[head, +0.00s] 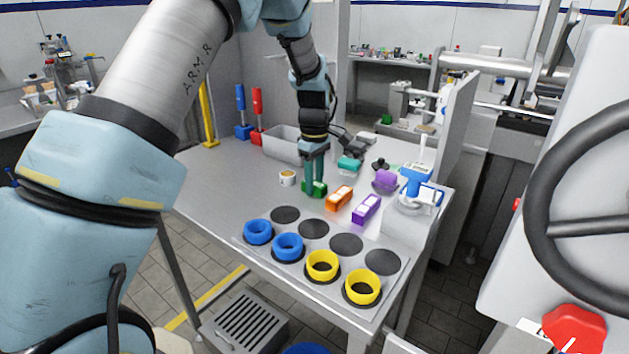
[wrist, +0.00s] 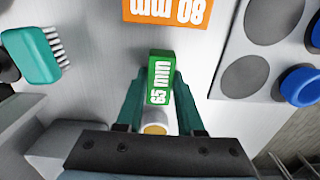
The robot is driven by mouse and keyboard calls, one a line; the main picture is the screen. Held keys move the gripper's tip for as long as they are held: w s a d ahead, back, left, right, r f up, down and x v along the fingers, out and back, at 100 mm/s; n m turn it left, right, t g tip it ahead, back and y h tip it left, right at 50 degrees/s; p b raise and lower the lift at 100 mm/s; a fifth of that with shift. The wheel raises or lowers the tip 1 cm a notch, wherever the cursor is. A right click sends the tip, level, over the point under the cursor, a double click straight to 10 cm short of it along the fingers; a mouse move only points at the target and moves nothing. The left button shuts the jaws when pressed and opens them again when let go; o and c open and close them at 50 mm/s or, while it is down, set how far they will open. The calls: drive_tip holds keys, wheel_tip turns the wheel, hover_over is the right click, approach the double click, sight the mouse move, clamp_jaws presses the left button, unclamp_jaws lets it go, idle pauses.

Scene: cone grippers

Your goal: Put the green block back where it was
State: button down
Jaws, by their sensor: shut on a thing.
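The green block (head: 318,191) is marked "65 mm" in the wrist view (wrist: 160,80). My gripper (head: 314,182) is shut on it, with one green finger on each side, as the wrist view also shows (wrist: 159,92). The block is at or just above the tabletop; I cannot tell if it touches. An orange block (head: 339,198) lies just right of it in the head view, and in the wrist view (wrist: 168,10) it is beyond the green block. A purple block (head: 366,209) lies further right.
A small white cylinder (head: 287,178) stands close left of the green block. Blue rings (head: 258,232) and yellow rings (head: 322,265) sit on a plate with dark round spots in front. A teal brush (wrist: 38,52), a grey bin (head: 283,145) and a blue-topped device (head: 415,181) stand around.

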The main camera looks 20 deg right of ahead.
sight(315, 183)
drive_tip(key=c, duration=0.5)
unclamp_jaws()
drive_tip(key=shift+f, duration=0.1)
wheel_tip(315, 183, up, 12)
drive_tip(key=shift+r+b, duration=0.15)
drive_tip(key=shift+b, duration=0.95)
drive_tip(key=a+f+m, duration=0.3)
drive_tip(key=a, duration=1.8)
drive_tip(key=s+a+f+m, duration=0.1)
drive_tip(key=s+a, duration=0.2)
drive_tip(key=a, duration=0.2)
drive_tip(key=s+a+f+m+t, duration=0.1)
drive_tip(key=s+a, duration=0.3)
drive_tip(key=a, duration=0.1)
drive_tip(key=s+a+f+m, duration=0.2)
drive_tip(key=s+a, duration=0.2)
drive_tip(key=a, duration=0.1)
drive_tip(key=shift+a+t, duration=0.3)
drive_tip(key=shift+a, duration=0.05)
